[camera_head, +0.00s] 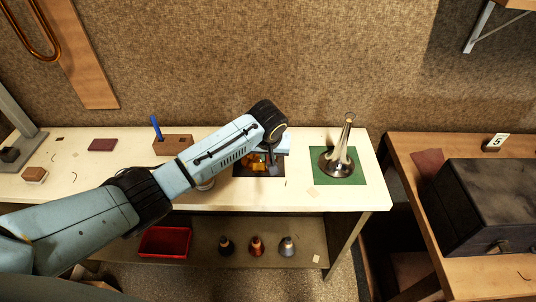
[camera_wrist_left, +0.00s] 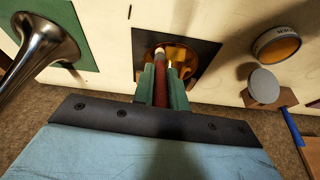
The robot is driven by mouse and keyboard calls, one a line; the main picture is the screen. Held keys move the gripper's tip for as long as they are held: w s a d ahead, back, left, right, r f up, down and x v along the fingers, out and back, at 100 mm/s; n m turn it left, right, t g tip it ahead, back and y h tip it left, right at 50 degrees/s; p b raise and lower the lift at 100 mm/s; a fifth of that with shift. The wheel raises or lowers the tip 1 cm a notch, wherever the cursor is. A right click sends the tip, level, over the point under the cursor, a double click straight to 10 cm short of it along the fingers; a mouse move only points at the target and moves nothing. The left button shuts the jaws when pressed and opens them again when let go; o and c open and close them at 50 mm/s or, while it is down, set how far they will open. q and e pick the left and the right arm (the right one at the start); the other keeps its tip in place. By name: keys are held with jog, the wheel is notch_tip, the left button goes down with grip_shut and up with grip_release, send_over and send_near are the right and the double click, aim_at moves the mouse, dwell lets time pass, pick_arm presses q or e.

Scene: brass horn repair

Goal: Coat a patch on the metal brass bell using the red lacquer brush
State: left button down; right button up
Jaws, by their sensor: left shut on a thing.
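My left gripper (camera_head: 268,166) is over the dark mat (camera_head: 240,172) near the middle of the bench. In the left wrist view its green fingers (camera_wrist_left: 160,92) are shut on the red lacquer brush (camera_wrist_left: 160,75), whose pale tip points away from the gripper. The brass bell (camera_wrist_left: 184,57) lies on the dark mat, just beyond and beside the brush. Only a small golden part of the bell (camera_head: 257,158) shows under my arm in the head view. I cannot tell whether the brush tip touches the bell. My right gripper is not in view.
A silver bell (camera_head: 337,163) stands on a green mat (camera_head: 330,181) to the right. An open tin (camera_wrist_left: 277,46) with amber content and a wooden block (camera_head: 172,146) with a blue-handled tool (camera_head: 156,127) lie to the left. A dark case (camera_head: 490,210) sits on the right table.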

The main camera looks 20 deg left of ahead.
pick_arm(q)
jog(key=shift+w+a+f+b, duration=0.2)
jog(key=shift+w+f+b, duration=0.45)
jog(key=shift+f+b, duration=0.2)
dwell(0.3)
jog(key=shift+s+a+p, duration=1)
jog(key=shift+a+p, duration=2)
jog(key=shift+p, duration=0.25)
jog(key=shift+w+d+r, duration=0.1)
jog(key=shift+w+d, duration=0.2)
jog(key=shift+d, duration=0.75)
jog(key=shift+w+d+f, duration=0.1)
jog(key=shift+w+d, duration=0.2)
jog(key=shift+d, duration=0.7)
jog(key=shift+w+d+r, duration=0.1)
jog(key=shift+w+d, duration=0.2)
jog(key=shift+d, duration=0.75)
jog(key=shift+a, duration=0.1)
jog(key=shift+s+r, duration=0.1)
